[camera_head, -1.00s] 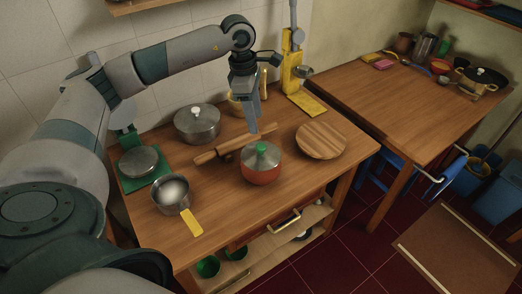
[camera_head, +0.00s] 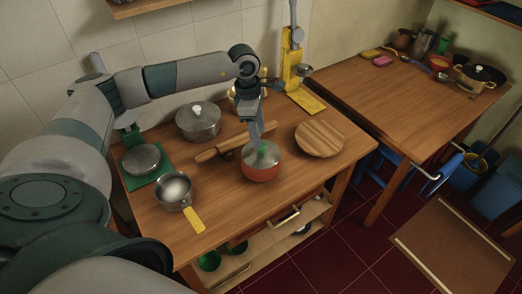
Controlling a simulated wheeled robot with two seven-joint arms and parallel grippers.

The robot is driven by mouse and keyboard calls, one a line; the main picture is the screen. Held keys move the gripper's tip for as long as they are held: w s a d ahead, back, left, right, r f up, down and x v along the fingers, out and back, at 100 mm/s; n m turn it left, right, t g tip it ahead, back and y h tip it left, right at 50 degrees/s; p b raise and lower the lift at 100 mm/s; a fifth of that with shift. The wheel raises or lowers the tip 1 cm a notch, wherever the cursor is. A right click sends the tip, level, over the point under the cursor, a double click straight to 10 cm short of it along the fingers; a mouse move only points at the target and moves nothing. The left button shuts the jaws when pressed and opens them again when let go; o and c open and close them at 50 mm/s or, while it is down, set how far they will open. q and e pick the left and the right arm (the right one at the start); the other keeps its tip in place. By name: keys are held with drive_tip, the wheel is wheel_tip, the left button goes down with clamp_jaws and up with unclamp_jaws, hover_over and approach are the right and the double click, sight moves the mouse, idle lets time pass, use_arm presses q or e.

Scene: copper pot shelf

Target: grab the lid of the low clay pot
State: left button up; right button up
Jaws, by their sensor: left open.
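The low clay pot (camera_head: 262,173) is orange-red and stands on the wooden table near its front edge. Its grey lid (camera_head: 270,157) with a green knob (camera_head: 263,147) sits on top. My left gripper (camera_head: 258,140) points down over the lid, its fingers at the knob and partly covering it. The gripper is open; I cannot tell whether the fingers touch the knob. My right gripper is not in view.
A rolling pin (camera_head: 207,155) lies behind and left of the pot. A round wooden board (camera_head: 320,139) is to the right. A lidded steel pot (camera_head: 198,124) stands behind, and a saucepan (camera_head: 174,190) with a yellow handle stands at left front.

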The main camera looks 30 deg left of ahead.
use_arm(q)
drive_tip(key=f, duration=0.1)
drive_tip(key=f+p, duration=0.1)
drive_tip(key=shift+d+f+p, duration=0.3)
drive_tip(key=shift+f, duration=0.45)
clamp_jaws()
drive_tip(key=shift+r, duration=0.15)
